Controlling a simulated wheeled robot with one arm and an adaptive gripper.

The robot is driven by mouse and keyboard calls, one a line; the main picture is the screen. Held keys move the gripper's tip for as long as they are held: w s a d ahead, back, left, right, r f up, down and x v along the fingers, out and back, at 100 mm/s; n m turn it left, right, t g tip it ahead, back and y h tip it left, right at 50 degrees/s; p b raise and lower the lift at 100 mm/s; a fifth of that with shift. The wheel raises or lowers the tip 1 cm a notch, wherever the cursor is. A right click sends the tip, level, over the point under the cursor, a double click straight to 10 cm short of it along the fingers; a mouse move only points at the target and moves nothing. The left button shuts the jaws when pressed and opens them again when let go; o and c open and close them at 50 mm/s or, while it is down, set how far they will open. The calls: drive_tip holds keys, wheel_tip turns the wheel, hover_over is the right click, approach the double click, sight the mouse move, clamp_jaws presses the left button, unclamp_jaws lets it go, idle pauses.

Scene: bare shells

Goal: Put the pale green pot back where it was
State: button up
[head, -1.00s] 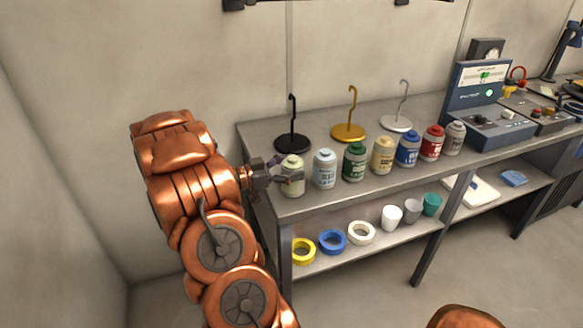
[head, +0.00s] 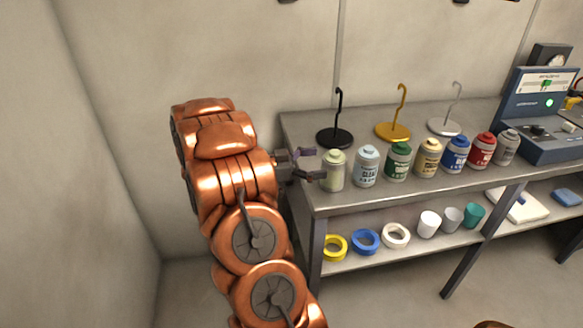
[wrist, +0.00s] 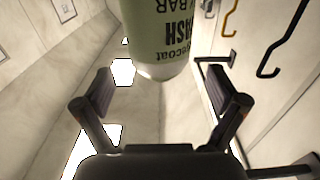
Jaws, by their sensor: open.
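The pale green pot (head: 334,172) stands upright at the left end of the row of pots on the bench top. My gripper (head: 316,164) is at its left side, at pot height, with the fingers open and pointing at it. In the wrist view the pot (wrist: 165,35) shows upside down and large, with dark lettering. It lies just past the spread fingertips (wrist: 158,85), with a gap visible on both sides. No finger appears to touch it.
Right of it stand a light blue pot (head: 367,167), a dark green pot (head: 398,162) and several more. Black (head: 335,138), gold (head: 394,131) and silver hooked stands (head: 445,127) are behind. Tape rings and cups sit on the lower shelf. A wall (head: 90,150) is at left.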

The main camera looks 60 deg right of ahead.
drive_tip(key=b+v, duration=0.1)
drive_tip(key=v, duration=0.6)
drive_tip(key=shift+a, duration=0.15)
drive_tip(key=shift+w, duration=0.25)
